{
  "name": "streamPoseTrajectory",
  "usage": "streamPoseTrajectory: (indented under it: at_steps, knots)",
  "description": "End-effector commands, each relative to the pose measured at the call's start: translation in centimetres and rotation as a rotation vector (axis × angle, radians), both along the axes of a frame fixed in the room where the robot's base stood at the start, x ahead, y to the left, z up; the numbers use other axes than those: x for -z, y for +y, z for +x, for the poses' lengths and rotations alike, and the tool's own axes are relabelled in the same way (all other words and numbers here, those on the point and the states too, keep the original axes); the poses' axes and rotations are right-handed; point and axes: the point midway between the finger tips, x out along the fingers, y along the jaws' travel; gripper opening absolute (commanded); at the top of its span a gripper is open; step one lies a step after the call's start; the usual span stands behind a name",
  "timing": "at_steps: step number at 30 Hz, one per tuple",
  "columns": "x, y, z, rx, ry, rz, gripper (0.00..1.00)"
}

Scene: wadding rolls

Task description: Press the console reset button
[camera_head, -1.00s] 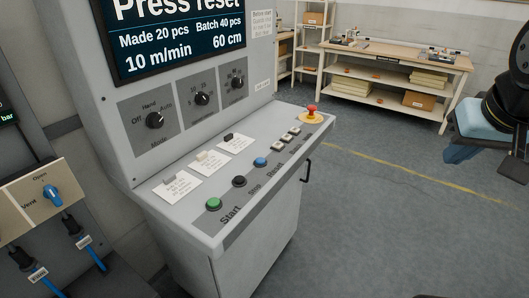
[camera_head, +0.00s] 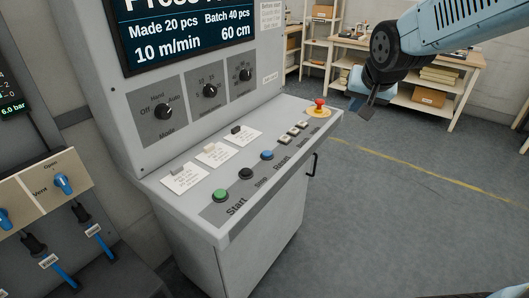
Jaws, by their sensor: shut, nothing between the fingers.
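The grey console (camera_head: 240,235) stands left of centre with a sloped button panel. The blue button (camera_head: 267,155), beside the label Reset, sits in a row between a black button (camera_head: 246,173) and several small pale buttons (camera_head: 293,132). A green button (camera_head: 221,195) marked Start is nearest me. My gripper (camera_head: 367,112) hangs at the upper right, to the right of the panel's far end, pointing downward. It is shut and empty, well apart from the blue button.
A red mushroom button (camera_head: 319,103) on a yellow base stands at the panel's far end, near my gripper. Paper notes (camera_head: 211,154) lie behind the button row. A black handle (camera_head: 313,164) juts from the console's side. The floor to the right is clear.

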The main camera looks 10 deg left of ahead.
Motion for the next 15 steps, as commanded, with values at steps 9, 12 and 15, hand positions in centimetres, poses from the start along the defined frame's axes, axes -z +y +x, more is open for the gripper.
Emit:
streamPoseTrajectory:
  at_steps: [9, 12, 15]
  knots:
    - [5.3, 12.5, 4.7, -0.064, 0.003, 0.183, 0.0]
    - [6.9, 16.0, 5.3, -0.08, 0.011, 0.244, 0.0]
    - [8.2, 18.7, 5.6, -0.088, 0.025, 0.298, 0.0]
